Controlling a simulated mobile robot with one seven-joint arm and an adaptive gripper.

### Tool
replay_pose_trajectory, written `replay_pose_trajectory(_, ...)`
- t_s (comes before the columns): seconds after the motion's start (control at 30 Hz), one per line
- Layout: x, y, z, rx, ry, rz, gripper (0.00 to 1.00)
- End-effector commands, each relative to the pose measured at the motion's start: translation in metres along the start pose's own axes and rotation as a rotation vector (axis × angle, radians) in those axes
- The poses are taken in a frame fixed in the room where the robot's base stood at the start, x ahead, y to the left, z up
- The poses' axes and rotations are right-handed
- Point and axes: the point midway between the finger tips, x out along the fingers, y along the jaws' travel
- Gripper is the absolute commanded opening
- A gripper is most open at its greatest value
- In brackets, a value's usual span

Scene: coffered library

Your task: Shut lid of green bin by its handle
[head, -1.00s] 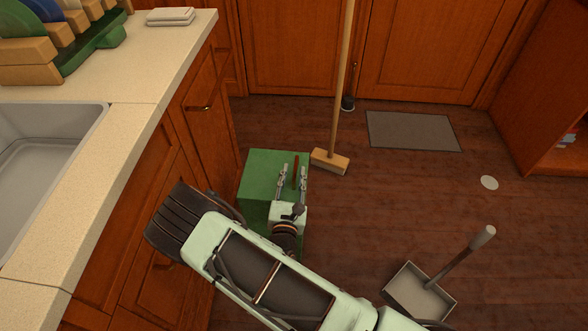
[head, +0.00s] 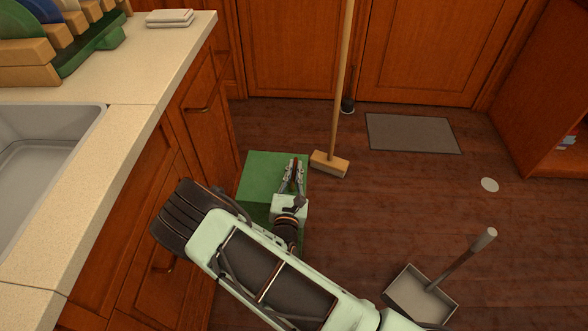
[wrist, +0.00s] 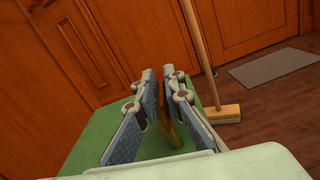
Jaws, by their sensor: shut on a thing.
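The green bin (head: 254,212) stands on the floor beside the wooden cabinets in the head view, partly hidden by my arm. Its flat green lid (head: 262,175) shows above its darker side; I cannot tell how far open the lid is. The lid also fills the lower part of the wrist view (wrist: 92,142). My gripper (head: 294,166) is over the right part of the lid. In the wrist view its two fingers (wrist: 159,82) are closed on the thin brown handle (wrist: 165,115), which is mostly hidden between them.
A broom (head: 330,163) stands just behind and right of the bin. A dustpan (head: 420,296) lies on the floor at lower right. A counter with a sink (head: 45,150) is at left. A grey mat (head: 412,132) and open floor are at right.

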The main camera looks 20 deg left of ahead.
Motion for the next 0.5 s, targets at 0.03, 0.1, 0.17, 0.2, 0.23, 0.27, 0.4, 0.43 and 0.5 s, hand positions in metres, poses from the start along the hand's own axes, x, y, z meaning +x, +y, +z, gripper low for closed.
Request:
replay_pose_trajectory(0.03, -0.0007, 0.0026, -0.0007, 0.002, 0.001, 0.005, 0.0)
replay_pose_trajectory(0.1, -0.0008, 0.0028, -0.0008, 0.002, 0.002, 0.005, 0.0)
replay_pose_trajectory(0.17, -0.0009, 0.0028, -0.0011, 0.003, 0.002, 0.005, 0.0)
replay_pose_trajectory(0.2, -0.0009, 0.0022, -0.0017, 0.009, 0.003, 0.005, 0.0)
replay_pose_trajectory(0.23, -0.0008, 0.0015, -0.0027, 0.015, 0.003, 0.005, 0.0)
replay_pose_trajectory(0.27, -0.0008, 0.0008, -0.0039, 0.024, 0.004, 0.004, 0.0)
replay_pose_trajectory(0.4, -0.0012, 0.0005, -0.0086, 0.045, 0.005, 0.007, 0.0)
replay_pose_trajectory(0.43, -0.0013, 0.0006, -0.009, 0.044, 0.006, 0.007, 0.0)
replay_pose_trajectory(0.5, -0.0015, 0.0007, -0.0099, 0.044, 0.008, 0.007, 0.0)
